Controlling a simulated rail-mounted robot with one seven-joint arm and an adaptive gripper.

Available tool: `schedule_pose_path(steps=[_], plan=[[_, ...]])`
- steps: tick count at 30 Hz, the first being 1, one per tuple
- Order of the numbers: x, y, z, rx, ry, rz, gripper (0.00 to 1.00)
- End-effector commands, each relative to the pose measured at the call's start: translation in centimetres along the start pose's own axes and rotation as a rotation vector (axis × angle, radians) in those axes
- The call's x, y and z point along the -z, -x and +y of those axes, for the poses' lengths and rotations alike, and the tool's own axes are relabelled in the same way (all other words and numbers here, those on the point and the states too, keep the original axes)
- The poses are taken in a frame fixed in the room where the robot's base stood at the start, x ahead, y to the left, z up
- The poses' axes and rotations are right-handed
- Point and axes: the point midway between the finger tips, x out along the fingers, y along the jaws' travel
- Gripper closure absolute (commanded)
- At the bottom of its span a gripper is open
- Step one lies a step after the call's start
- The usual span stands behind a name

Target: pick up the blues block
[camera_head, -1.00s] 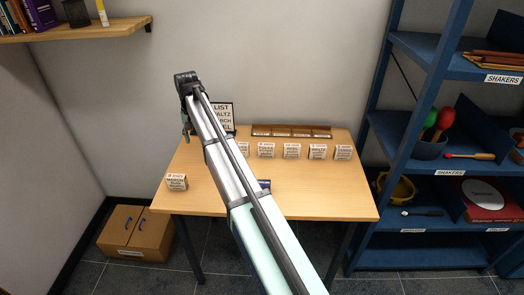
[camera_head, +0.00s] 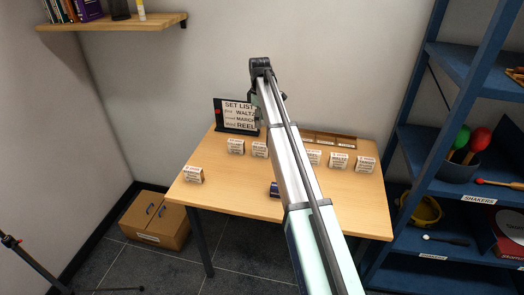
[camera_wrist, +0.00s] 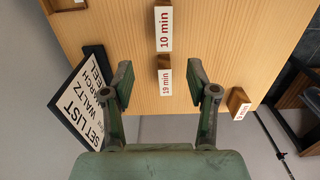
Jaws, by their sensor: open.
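Several small wooden blocks with white labels stand on the table. Two of them, one block (camera_head: 236,147) and its neighbour (camera_head: 259,150), are left of my arm in the head view. Another stands alone at the left (camera_head: 194,174). The titles are too small to tell surely which is the blues block. In the wrist view my gripper (camera_wrist: 161,85) is open and empty. The block marked 19 min (camera_wrist: 165,80) shows between its fingers, apart from them. The block marked 10 min (camera_wrist: 163,30) lies beyond it; another block (camera_wrist: 238,101) is to the right.
The set list sign (camera_head: 239,115) stands at the table's back left, close to my gripper in the wrist view (camera_wrist: 82,97). A wooden tray (camera_head: 340,141) lies along the back edge. A dark blue object (camera_head: 274,189) is partly behind my arm. Blue shelves (camera_head: 450,120) stand at right.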

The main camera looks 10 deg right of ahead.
Motion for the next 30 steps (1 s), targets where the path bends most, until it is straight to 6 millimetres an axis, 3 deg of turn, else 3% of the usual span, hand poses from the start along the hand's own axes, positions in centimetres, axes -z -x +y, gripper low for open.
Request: schedule_pose_path(steps=[13,26,30], plan=[[0.0,-8.4,-0.1,0.001,-0.003,0.000,0.42],[0.1,-11.3,-0.3,0.001,-0.003,0.000,0.42],[0.1,-13.0,-0.7,0.002,-0.003,-0.001,0.42]])
